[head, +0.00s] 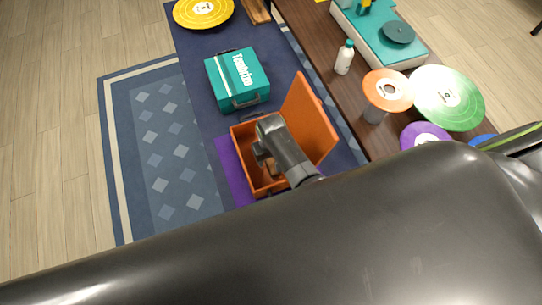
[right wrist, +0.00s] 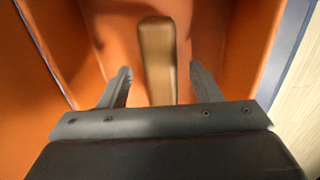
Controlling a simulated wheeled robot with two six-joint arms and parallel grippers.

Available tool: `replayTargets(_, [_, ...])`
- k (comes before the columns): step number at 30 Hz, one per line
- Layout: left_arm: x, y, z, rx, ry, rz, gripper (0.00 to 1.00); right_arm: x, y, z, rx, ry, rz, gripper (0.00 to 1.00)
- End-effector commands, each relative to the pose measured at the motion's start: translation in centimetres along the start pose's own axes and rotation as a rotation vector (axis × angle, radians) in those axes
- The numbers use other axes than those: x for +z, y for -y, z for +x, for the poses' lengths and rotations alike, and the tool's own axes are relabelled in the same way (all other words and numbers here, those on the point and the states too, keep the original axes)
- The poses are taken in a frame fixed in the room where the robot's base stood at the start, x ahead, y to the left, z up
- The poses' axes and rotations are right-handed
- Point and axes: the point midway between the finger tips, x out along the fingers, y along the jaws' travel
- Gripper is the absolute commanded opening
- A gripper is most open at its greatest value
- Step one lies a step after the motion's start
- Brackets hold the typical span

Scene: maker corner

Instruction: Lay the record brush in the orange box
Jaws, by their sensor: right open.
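The orange box (head: 243,157) stands open on the dark blue cloth, its lid (head: 312,118) raised on the right. My right gripper (head: 260,152) is inside or just above the box opening. In the right wrist view the record brush (right wrist: 157,55), a wooden bar, lies between the open fingers of my right gripper (right wrist: 160,72), with a gap on both sides. Orange walls (right wrist: 95,50) surround it there. Whether the brush rests on the box floor is hard to tell. In the head view my arm mostly hides it. My left gripper is not in view.
A teal case (head: 226,78) stands behind the box, with a yellow record (head: 203,11) farther back. On the brown table at right are a white bottle (head: 344,60), a teal turntable (head: 372,40), an orange disc (head: 376,95) and a green record (head: 430,82).

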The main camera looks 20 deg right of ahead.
Motion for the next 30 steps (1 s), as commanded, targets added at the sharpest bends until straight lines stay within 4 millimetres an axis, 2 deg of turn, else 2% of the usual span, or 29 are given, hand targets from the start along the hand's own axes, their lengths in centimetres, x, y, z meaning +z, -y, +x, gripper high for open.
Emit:
replayTargets(1, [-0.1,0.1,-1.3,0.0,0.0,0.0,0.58,0.0,0.0,-1.3,0.0,0.0,0.0,0.58])
replayTargets(8, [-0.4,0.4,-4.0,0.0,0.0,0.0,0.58,0.0,0.0,-3.8,0.0,0.0,0.0,0.58])
replayTargets(14, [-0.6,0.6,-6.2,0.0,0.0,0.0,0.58,0.0,0.0,-6.9,0.0,-0.001,0.0,0.58])
replayTargets(16, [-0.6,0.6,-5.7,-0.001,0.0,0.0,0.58,-0.1,0.1,-7.1,-0.001,-0.003,0.001,0.58])
replayTargets(23, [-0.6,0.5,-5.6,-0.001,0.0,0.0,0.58,-0.1,0.0,-8.9,0.001,-0.001,0.0,0.58])
replayTargets(30, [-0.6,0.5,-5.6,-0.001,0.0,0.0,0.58,0.0,0.0,-9.3,0.001,0.0,-0.001,0.58])
